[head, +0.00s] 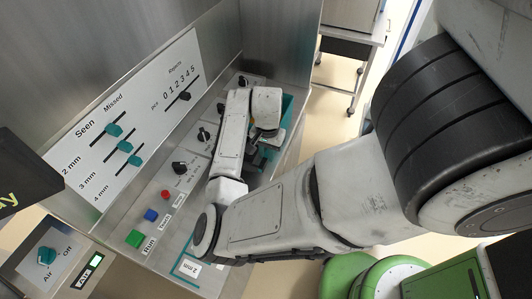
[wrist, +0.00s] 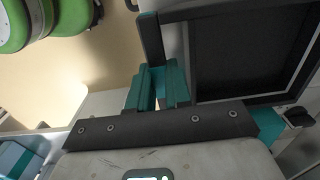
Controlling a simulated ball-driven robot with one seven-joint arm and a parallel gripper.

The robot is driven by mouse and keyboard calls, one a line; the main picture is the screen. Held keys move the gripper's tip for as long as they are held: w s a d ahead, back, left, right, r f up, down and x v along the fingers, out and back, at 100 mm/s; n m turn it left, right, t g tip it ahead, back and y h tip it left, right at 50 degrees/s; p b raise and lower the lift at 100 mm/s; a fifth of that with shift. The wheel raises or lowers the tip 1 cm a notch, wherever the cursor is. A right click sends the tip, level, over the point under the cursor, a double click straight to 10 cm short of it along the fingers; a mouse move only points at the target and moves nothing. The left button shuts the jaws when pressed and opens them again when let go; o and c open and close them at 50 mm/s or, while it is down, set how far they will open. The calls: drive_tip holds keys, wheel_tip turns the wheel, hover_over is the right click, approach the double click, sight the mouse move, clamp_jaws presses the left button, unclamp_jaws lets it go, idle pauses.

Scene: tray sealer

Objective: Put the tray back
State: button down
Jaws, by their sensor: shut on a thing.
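The tray, a dark flat panel in a black frame (wrist: 194,60), fills the upper right of the wrist view. My gripper (wrist: 157,88) has two teal fingers close together at the tray's near left corner. They are shut on the tray's edge, though the gripped part is mostly hidden. In the head view my gripper (head: 268,138) is at the far end of the machine's counter, below my wrist. The tray cannot be made out clearly there, behind my arm. A teal-edged area (head: 289,104) shows beside my wrist.
The steel machine has a white panel (head: 125,130) with teal sliders. Black knobs (head: 180,168) and red, blue and green buttons (head: 135,238) line the counter close to my arm. A teal-outlined spot labelled 2 mm (head: 188,267) is at the front. A wheeled cart (head: 350,45) stands behind.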

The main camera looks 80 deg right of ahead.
wheel_tip(320, 180, down, 5)
drive_tip(key=b, duration=0.4)
drive_tip(key=shift+f+b, duration=0.1)
drive_tip(key=shift+b, duration=0.2)
drive_tip(key=shift+f+b, duration=0.35)
drive_tip(key=shift+f, duration=0.5)
drive_tip(key=shift+a+f, duration=0.1)
drive_tip(key=shift+f, duration=0.05)
drive_tip(key=c, duration=1)
unclamp_jaws()
drive_tip(key=shift+c, duration=0.2)
drive_tip(key=shift+c, duration=1.3)
